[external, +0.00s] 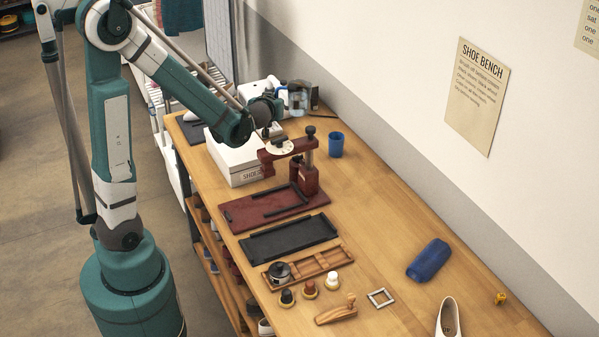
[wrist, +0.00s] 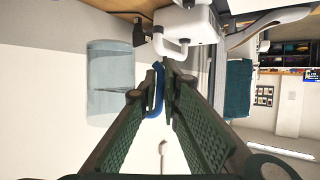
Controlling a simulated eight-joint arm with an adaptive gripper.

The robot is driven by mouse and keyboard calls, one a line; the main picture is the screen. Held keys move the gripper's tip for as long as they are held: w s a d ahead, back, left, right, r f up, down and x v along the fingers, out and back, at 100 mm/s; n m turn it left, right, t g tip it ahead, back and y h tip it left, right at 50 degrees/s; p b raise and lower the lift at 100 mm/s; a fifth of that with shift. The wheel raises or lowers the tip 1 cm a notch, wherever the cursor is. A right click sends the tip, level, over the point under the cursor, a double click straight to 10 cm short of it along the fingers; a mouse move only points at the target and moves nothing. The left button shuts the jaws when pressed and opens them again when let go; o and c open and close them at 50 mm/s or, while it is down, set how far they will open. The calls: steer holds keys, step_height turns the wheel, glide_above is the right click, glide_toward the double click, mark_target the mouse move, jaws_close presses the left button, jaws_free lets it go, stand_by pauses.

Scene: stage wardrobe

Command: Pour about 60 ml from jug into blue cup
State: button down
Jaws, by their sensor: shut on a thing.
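The jug (wrist: 110,85) is clear and pale blue, just left of the fingertips in the wrist view. It also shows small beside my gripper at the back of the bench in the external view (external: 298,101). My gripper (wrist: 160,82) is shut on a blue strip that looks like the jug's handle. In the external view my gripper (external: 282,97) is partly hidden by my wrist. The blue cup (external: 336,144) stands upright on the bench, to the right of and nearer than the jug. I cannot tell the jug's liquid level or whether it touches the bench.
A white shoe box (external: 236,160) and a red clamp-like stand (external: 304,172) are in front of my gripper. A white machine (wrist: 190,25) is close to the fingertips. Black and red trays lie nearer. The wall borders the bench's right side. Bench around the cup is mostly clear.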

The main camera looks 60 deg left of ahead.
mark_target(292, 98)
steer(key=shift+f, duration=2.2)
steer(key=shift+w+d, duration=0.1)
steer(key=shift+w, duration=0.05)
steer(key=w+r+m+g+p, duration=0.1)
steer(key=r+p, duration=0.1)
steer(key=w+d+r+m+g+y+p, duration=0.1)
steer(key=w+r+m+p, duration=0.1)
steer(key=w+d+r+m+g+p, duration=0.1)
steer(key=w+r+p, duration=0.1)
steer(key=p, duration=0.1)
steer(key=shift+d+m+g, duration=0.1)
steer(key=shift+m+g, duration=0.2)
steer(key=shift+m, duration=0.1)
steer(key=shift+w+d+y, duration=0.1)
steer(key=shift+w+y, duration=0.15)
steer(key=shift+y, duration=0.05)
steer(key=shift+w+d+r+m+g, duration=0.15)
steer(key=shift+w+r+m+g, duration=0.1)
steer(key=shift+m+g, duration=0.2)
